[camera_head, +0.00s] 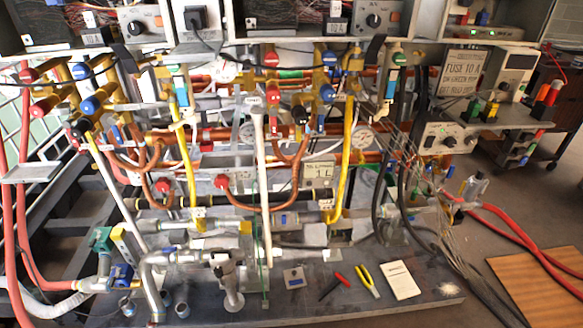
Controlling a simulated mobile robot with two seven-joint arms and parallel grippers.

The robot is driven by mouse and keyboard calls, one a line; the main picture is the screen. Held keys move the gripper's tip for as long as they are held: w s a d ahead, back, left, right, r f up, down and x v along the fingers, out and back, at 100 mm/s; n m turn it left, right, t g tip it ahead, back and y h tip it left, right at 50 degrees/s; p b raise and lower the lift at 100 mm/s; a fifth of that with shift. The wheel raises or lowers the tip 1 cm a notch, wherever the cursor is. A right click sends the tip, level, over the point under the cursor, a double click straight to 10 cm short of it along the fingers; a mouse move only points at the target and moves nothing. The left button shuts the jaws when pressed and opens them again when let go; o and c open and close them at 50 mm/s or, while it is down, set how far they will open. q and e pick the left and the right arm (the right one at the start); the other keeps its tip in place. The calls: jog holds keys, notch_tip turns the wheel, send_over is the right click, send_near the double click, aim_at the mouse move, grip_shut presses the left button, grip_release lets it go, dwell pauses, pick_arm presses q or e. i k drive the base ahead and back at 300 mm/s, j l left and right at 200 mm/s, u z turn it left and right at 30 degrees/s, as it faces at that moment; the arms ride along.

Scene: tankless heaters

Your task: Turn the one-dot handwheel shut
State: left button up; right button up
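Several red and blue handwheels or caps sit on the brass valves and copper pipes of the heater rig. On the left are a blue one (90,105) and a red one (40,110). Near the middle are a red one (272,95) and a blue one (327,93). Lower down, two red ones (163,186) (221,181) sit by the curved copper pipes. Dot marks are too small to make out, so I cannot tell which is the one-dot handwheel. Neither of my grippers can be made out in the head view.
Black-handled and red pliers (335,286), yellow-handled pliers (367,281) and a white booklet (401,280) lie on the dark bench top (330,304). A grey upright fitting (229,283) stands left of them. Red hoses (515,235) and loose wires crowd the right.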

aim_at(163, 185)
jog(key=i+j, duration=0.1)
jog(key=j, duration=0.3)
jog(key=j+u, duration=0.1)
jog(key=j, duration=0.35)
jog(key=i+j, duration=0.15)
jog(key=j, duration=0.25)
jog(key=i+j+u, duration=0.15)
jog(key=j, duration=0.65)
jog(key=i+j+u, duration=0.1)
jog(key=j, duration=0.3)
jog(key=i+j, duration=0.2)
jog(key=j, duration=0.15)
jog(key=i+j+u, duration=0.1)
jog(key=j, duration=0.3)
jog(key=i, duration=0.05)
